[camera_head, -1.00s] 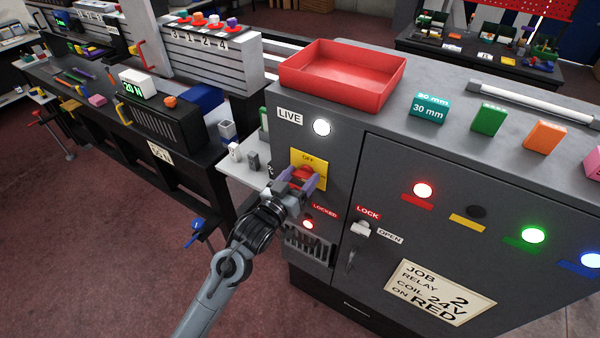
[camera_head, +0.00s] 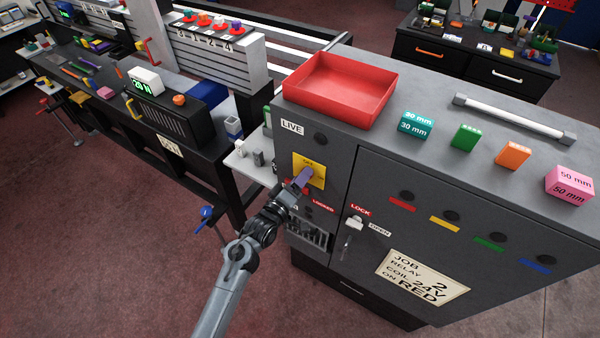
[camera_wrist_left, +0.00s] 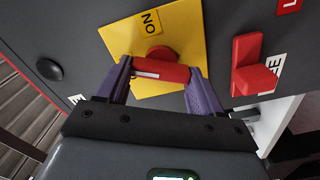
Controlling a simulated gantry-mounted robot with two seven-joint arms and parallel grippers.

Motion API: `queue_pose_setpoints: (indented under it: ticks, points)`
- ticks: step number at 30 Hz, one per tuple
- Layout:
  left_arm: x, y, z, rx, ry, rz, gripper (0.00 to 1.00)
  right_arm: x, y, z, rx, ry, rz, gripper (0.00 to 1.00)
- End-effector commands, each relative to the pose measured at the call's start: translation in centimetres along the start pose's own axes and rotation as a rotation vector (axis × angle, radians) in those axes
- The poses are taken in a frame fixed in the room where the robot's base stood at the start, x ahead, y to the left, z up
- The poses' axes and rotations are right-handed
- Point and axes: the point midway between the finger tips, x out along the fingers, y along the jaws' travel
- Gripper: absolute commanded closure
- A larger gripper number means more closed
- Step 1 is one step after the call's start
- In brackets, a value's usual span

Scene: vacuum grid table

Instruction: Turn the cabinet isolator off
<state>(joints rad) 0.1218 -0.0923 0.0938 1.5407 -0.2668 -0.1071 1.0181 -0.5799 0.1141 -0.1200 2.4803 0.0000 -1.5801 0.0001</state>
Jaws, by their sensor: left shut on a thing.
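The isolator's yellow plate (camera_head: 319,172) is on the upper left of the grey cabinet front (camera_head: 375,180); OFF shows at its top. My left gripper (camera_head: 301,182) reaches it and hides the handle in the head view. In the left wrist view, the red isolator handle (camera_wrist_left: 161,70) lies crosswise between my purple fingers, which are shut on it. ON shows on the plate (camera_wrist_left: 185,25) there. The LIVE lamp (camera_head: 320,138) and the coloured-label lamps on the door are dark. My right gripper is not in view.
A second red lever (camera_wrist_left: 255,68) stands close beside my gripper in the wrist view. A door handle (camera_head: 354,224) sits between the LOCK and OPEN labels. A red tray (camera_head: 340,90) and several coloured blocks stand on the cabinet top.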

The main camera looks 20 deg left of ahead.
Motion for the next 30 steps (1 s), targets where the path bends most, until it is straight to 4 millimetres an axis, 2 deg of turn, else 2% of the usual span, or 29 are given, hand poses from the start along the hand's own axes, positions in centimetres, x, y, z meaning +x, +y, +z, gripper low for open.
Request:
queue_pose_setpoints:
  ticks: [1, 3, 15, 30]
  points:
    - [0.0, 0.4, -0.2, -0.045, 0.000, -0.002, 0.64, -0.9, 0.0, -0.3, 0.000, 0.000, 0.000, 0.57]
    - [0.0, 0.3, -0.2, -0.110, 0.000, -0.002, 0.64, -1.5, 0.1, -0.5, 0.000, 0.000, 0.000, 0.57]
    - [0.0, 0.0, 0.0, -0.392, 0.000, -0.002, 0.64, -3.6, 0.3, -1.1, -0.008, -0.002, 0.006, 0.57]
    - [0.0, -0.3, 0.1, -0.493, 0.000, -0.001, 0.64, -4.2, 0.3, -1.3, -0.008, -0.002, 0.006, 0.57]
